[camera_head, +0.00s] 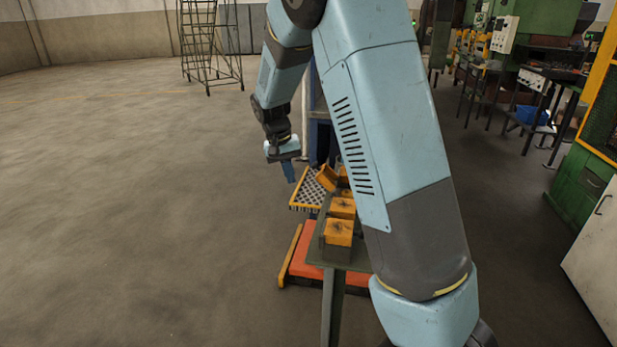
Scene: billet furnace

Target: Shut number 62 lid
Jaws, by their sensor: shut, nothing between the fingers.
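A row of yellow-orange lidded boxes stands on a narrow stand (336,258) near the picture's middle, partly hidden by my arm. One lid (327,178) at the far end is tilted up. The two nearer lids, the middle one (342,208) and the nearest one (338,232), look closed. No number can be read, so I cannot tell which is 62. My gripper (290,177) points down, shut and empty, to the left of the tilted lid and apart from it.
A yellow-edged perforated tray (306,190) lies below my gripper. An orange platform (305,259) with a yellow edge is on the floor beneath the stand. The left floor is open. Machines and a green cabinet (582,190) stand on the right; a stair frame (211,45) is behind.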

